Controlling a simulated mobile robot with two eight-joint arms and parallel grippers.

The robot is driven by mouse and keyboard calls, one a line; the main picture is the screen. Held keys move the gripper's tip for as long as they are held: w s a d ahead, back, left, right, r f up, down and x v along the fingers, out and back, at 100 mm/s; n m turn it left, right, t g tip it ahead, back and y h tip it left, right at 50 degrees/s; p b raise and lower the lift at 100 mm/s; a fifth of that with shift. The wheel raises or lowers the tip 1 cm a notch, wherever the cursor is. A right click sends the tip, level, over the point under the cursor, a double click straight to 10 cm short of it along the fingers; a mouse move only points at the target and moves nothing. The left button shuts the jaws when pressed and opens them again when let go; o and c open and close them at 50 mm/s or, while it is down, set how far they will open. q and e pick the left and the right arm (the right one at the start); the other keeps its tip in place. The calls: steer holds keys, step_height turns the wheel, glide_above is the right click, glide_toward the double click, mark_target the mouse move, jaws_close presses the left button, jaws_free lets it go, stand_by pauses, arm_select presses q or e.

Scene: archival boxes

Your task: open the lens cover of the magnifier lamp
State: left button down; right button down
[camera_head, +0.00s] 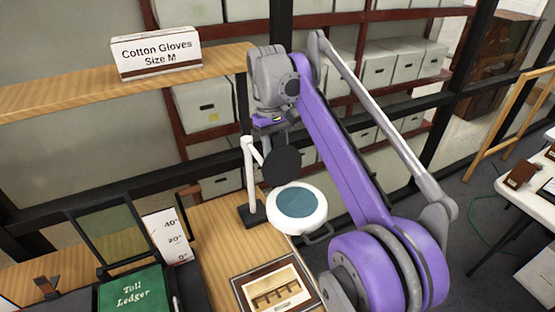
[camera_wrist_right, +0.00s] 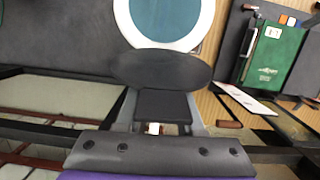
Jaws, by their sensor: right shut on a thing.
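The magnifier lamp stands on the wooden desk, with a white arm and a white round head (camera_head: 282,221) around a teal lens (camera_head: 302,202). Its dark round lens cover (camera_head: 283,166) is tilted up at the lens's back edge, and the lens lies exposed. In the right wrist view the cover (camera_wrist_right: 160,70) is a dark oval in front of the white ring and teal lens (camera_wrist_right: 165,15). My right gripper (camera_wrist_right: 162,112) is shut on the lens cover at its near edge; in the head view it (camera_head: 277,137) is partly hidden. My left gripper is not in view.
A wooden shelf with a Cotton Gloves box (camera_head: 156,52) is at upper left. A framed picture (camera_head: 273,290), a green Toll Ledger (camera_head: 132,290) and a card with temperature marks (camera_head: 166,238) are nearby. Racks of archival boxes (camera_head: 205,105) stand behind.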

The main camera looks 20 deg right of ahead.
steer(key=c, duration=0.5)
jaws_free()
steer(key=shift+r, duration=0.15)
steer(key=r, duration=0.3)
steer(key=w+r, duration=0.1)
steer(key=r, duration=0.3)
steer(key=shift+w+a+r, duration=0.1)
steer(key=shift+w, duration=0.1)
